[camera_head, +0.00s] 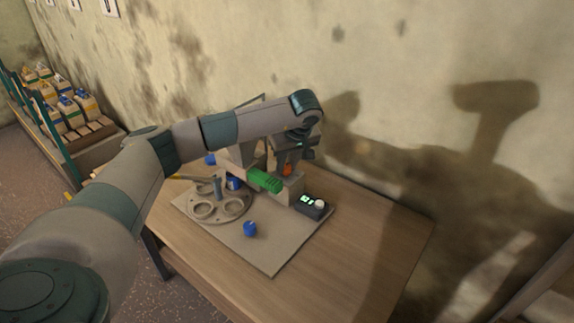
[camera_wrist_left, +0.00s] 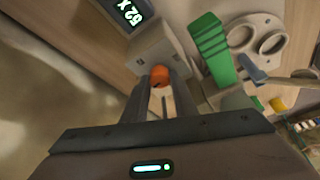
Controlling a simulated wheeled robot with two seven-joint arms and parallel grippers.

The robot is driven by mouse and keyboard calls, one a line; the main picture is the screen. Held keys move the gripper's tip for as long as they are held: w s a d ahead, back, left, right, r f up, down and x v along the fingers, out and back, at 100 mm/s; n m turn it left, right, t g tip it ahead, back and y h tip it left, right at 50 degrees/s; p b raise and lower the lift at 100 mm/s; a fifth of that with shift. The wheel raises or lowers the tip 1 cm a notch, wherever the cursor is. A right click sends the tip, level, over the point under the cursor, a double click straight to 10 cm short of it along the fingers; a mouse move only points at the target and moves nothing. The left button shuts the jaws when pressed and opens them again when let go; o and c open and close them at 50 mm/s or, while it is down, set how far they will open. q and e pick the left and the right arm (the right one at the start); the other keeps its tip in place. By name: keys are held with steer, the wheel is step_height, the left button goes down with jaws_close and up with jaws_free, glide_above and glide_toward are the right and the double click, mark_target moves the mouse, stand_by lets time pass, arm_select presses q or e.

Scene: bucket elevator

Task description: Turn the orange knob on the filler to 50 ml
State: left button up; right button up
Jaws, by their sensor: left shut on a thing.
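The filler (camera_head: 240,155) stands on a board at the back of the table. The orange knob (camera_head: 287,169) is on its front and is partly covered by my gripper in the head view. In the left wrist view the knob (camera_wrist_left: 159,76) sits between the fingertips. My left gripper (camera_head: 290,160) reaches in over the filler from the left and is shut on the knob. Its two fingers also show in the left wrist view (camera_wrist_left: 160,88). No scale mark on the knob is readable. My right gripper is in neither view.
A green ribbed part (camera_head: 265,181) juts out beside the knob. A round holder plate (camera_head: 221,212) with cups, a blue piece (camera_head: 250,229) and a small lit display box (camera_head: 312,207) share the board. The table's right side is clear. A stained wall stands close behind.

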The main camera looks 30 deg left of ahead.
arm_select(q)
steer(key=n, duration=0.1)
steer(key=n+g, duration=0.1)
steer(key=n, duration=0.1)
steer(key=n+b, duration=0.1)
steer(key=shift+w+n+g+y, duration=0.25)
steer(key=shift+n+g+y, duration=0.05)
steer(key=shift+y, duration=0.1)
steer(key=n+g, duration=0.1)
steer(key=n, duration=0.1)
steer(key=shift+w+d+n, duration=0.1)
steer(key=shift+n, duration=0.2)
steer(key=shift+r+n+g+b, duration=0.1)
steer(key=shift+n+g+b, duration=0.2)
steer(key=shift+n, duration=0.8)
steer(key=shift+n+g, duration=0.3)
steer(key=o, duration=1)
steer(key=shift+o, duration=0.2)
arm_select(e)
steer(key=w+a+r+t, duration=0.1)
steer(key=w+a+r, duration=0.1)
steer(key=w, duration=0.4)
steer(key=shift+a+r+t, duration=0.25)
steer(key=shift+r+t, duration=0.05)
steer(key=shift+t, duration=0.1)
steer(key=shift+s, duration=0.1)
